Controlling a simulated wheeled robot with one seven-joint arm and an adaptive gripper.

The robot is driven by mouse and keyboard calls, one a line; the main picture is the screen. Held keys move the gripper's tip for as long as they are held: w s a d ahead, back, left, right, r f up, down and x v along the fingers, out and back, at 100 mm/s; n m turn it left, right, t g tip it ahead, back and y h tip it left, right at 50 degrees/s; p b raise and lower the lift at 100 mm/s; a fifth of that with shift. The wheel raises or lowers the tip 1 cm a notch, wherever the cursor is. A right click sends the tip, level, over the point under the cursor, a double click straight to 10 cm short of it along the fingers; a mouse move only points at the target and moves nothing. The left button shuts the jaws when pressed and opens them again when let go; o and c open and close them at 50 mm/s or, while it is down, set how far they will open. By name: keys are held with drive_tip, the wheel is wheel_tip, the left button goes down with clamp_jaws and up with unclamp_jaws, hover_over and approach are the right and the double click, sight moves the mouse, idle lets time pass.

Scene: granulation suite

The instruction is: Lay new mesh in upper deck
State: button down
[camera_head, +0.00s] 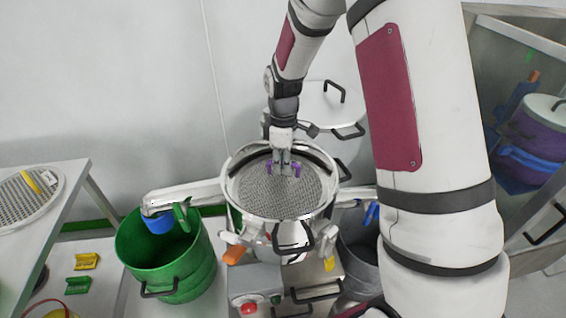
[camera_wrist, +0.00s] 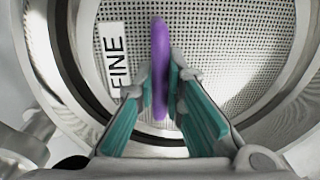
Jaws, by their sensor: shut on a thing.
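The round steel sifter deck (camera_head: 231,205) stands in the middle of the head view. A grey mesh screen (camera_head: 265,200) lies inside its rim, and whether it is fully seated I cannot tell. In the wrist view the mesh (camera_wrist: 250,45) is close below and carries a white label reading "FINE" (camera_wrist: 118,55). An upright purple tab (camera_wrist: 160,35) rises from the mesh. My gripper (camera_wrist: 166,100), with teal pads, is shut on this tab. In the head view my gripper (camera_head: 284,165) is over the mesh, with purple showing at both sides of it.
Another round mesh with a yellow tab (camera_head: 15,203) lies on the left table (camera_head: 60,225). A green drum (camera_head: 185,285) stands left of the sifter. A lidded vessel (camera_head: 310,100) is behind it. A cabinet with a purple drum (camera_head: 530,150) is at right.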

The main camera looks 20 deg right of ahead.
drive_tip(key=shift+f, duration=0.3)
drive_tip(key=c, duration=1.6)
unclamp_jaws()
wheel_tip(320, 180, up, 12)
